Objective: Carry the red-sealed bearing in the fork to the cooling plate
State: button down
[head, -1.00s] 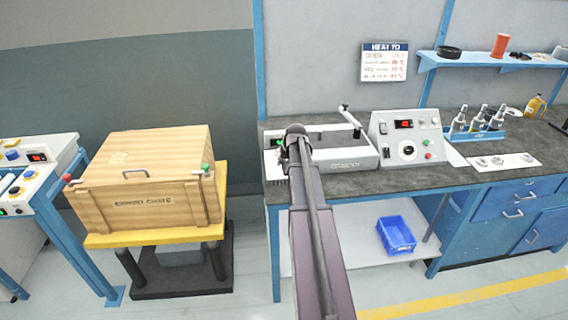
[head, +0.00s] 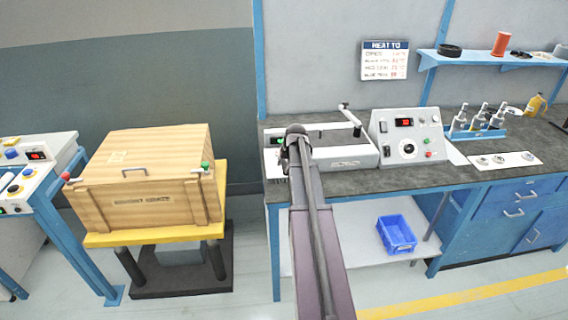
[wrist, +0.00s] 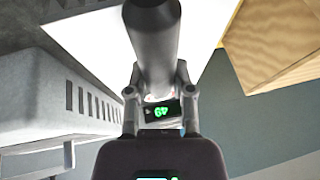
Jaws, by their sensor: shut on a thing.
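My gripper (wrist: 159,94) is shut on the dark grey round handle of the fork (wrist: 152,45) in the wrist view. The handle stands up in the picture between the two fingers and hides what is behind it. A small black display (wrist: 162,112) with green digits shows between the fingers; I cannot tell what it belongs to. In the head view my own arm hides the gripper and the fork. I cannot make out the red-sealed bearing. I cannot tell for sure which thing is the cooling plate.
A pale grey slotted box (wrist: 75,95) is close on the left in the wrist view. A wooden crate (head: 145,190) stands on a yellow-topped stand left of the bench (head: 400,174). A control panel (head: 408,140) stands on the bench. A blue bin (head: 396,236) is on the lower shelf.

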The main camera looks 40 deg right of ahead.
jog(key=shift+f, duration=0.15)
jog(key=shift+c, duration=2)
grip_release()
notch_tip(320, 180, up, 11)
jog(key=p, duration=1)
jog(key=shift+f, duration=0.1)
jog(key=shift+a, duration=0.1)
